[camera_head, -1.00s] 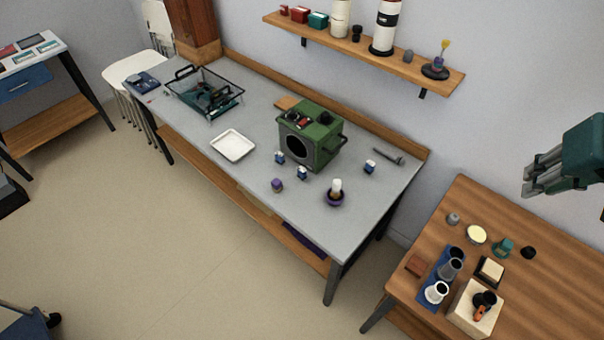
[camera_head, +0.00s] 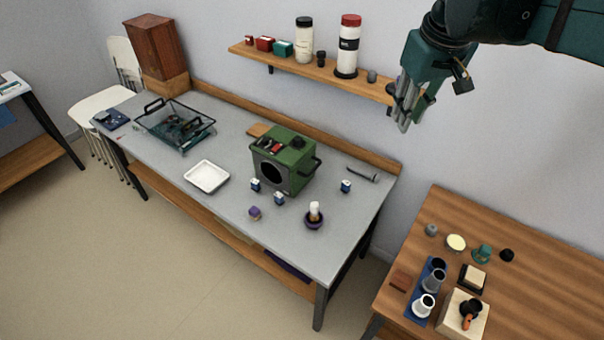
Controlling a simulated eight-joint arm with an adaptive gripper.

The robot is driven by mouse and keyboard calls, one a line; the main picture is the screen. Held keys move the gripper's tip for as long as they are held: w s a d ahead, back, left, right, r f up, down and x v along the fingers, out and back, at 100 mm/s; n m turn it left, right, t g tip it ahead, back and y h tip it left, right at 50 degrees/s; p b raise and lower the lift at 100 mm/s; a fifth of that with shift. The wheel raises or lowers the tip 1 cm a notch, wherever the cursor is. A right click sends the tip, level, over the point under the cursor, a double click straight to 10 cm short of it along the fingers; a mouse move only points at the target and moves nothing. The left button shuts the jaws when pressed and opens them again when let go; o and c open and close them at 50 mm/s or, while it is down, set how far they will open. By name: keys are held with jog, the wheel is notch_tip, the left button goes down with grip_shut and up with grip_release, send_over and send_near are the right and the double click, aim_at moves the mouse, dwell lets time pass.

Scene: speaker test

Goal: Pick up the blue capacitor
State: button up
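Three small blue-and-white parts stand on the grey workbench (camera_head: 225,225): one (camera_head: 255,184) and another (camera_head: 279,198) in front of the green box, and a third (camera_head: 346,186) to its right. They look alike and are too small for me to tell which is the blue capacitor. My gripper (camera_head: 408,124) hangs at the upper right, fingers pointing down, in front of the wall shelf's right end in the picture. It is well apart from the blue parts. Its fingers overlap in this view, so their opening is unclear. I see nothing held in it.
The green box (camera_head: 293,158) stands mid-bench. The wall shelf (camera_head: 290,65) holds jars. A wooden table (camera_head: 540,250) stands at right.

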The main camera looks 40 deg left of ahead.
jog(key=a+f+n+g, duration=0.1)
jog(key=a+f+n, duration=0.2)
jog(key=a, duration=1.5)
jog(key=n+g+h, duration=0.1)
jog(key=n+h, duration=0.1)
jog(key=n, duration=0.2)
send_over(279, 195)
notch_tip(279, 195, down, 6)
notch_tip(279, 195, down, 29)
jog(key=shift+w+r, duration=0.1)
jog(key=shift+w, duration=0.05)
jog(key=shift+f, duration=0.6)
jog(key=shift+f, duration=0.1)
jog(key=shift+f, duration=1.2)
jog(key=shift+f, duration=0.1)
jog(key=shift+a+f+b, duration=0.1)
jog(key=shift+f+b, duration=0.55)
jog(key=shift+f, duration=1.85)
